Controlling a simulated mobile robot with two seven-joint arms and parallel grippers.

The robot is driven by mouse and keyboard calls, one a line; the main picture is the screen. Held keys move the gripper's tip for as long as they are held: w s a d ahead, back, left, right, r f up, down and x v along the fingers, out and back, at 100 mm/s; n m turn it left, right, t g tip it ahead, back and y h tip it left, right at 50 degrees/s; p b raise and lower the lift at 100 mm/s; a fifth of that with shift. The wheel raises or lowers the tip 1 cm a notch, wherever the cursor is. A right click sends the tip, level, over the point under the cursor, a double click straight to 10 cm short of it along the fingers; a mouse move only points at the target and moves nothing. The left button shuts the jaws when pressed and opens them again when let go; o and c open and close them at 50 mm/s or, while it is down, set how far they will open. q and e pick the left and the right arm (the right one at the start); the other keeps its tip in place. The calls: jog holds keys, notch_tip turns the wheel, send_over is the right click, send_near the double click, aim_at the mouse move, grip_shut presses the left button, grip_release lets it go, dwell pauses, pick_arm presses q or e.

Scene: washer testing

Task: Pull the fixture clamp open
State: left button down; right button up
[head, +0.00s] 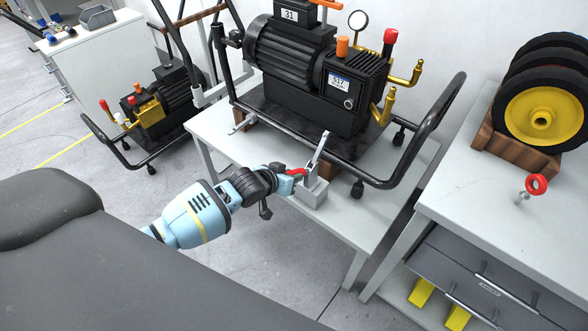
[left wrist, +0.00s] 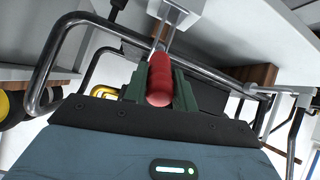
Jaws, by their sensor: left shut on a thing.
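The fixture clamp (head: 312,186) stands on the white table in front of the black pump, a grey block with a metal arm (head: 319,150) tilted upward. Its red handle (head: 299,172) points left toward my left gripper (head: 292,174). In the left wrist view the red handle (left wrist: 159,80) lies between the two dark green fingers (left wrist: 160,88), which are shut on it. The clamp's metal stem and pale block (left wrist: 176,12) show at the top of that view. My right gripper is not in view.
The black pump (head: 335,85) sits in a tubular frame (head: 425,135) close behind the clamp. A white bench (head: 450,193) at the right holds wheels (head: 540,115) and a red ring-topped pin (head: 537,184). Bare table (head: 355,215) lies right of the clamp.

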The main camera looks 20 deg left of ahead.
pick_arm(q)
jog(key=f+t+b, duration=0.1)
jog(key=s+f+t+b, duration=0.1)
jog(key=b, duration=0.1)
jog(key=f+t+h+b, duration=0.1)
jog(key=t, duration=0.1)
jog(key=shift+s+a+f, duration=0.25)
jog(key=shift+s+f, duration=0.05)
jog(key=shift+f, duration=0.05)
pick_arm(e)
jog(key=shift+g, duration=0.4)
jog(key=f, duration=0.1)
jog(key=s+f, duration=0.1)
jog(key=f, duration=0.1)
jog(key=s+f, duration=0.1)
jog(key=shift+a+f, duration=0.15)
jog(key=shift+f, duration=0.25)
pick_arm(q)
jog(key=c, duration=1.1)
grip_release()
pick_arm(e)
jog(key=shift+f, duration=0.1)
pick_arm(q)
jog(key=shift+s, duration=0.1)
jog(key=shift+v, duration=3.8)
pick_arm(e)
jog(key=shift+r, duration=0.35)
